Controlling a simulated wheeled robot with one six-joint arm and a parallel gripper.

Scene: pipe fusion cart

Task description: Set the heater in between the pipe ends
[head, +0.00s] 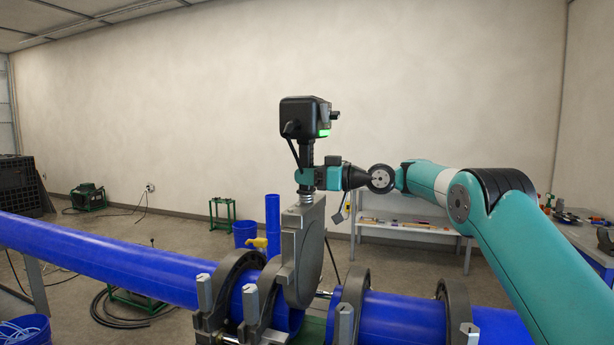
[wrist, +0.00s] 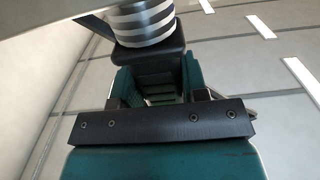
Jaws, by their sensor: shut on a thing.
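The heater (head: 305,250) is a grey upright plate with a spring neck, a dark handle and a black box on top. My gripper (head: 307,178) is shut on its handle, below the box. The plate hangs by the gap between the left blue pipe (head: 160,270) and the right blue pipe (head: 400,318), close to the left pipe's end. Its lower edge overlaps that pipe's end in the picture; I cannot tell whether they touch. In the wrist view, the heater's striped neck (wrist: 143,20) shows above my gripper (wrist: 160,88); the gripped part is mostly hidden.
Dark clamp rings with grey posts (head: 250,302) hold the pipes on the cart. A workbench (head: 400,228) stands behind and a side table (head: 590,235) at the right. A blue bucket (head: 246,233) and a short blue pipe (head: 273,220) stand behind the left pipe.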

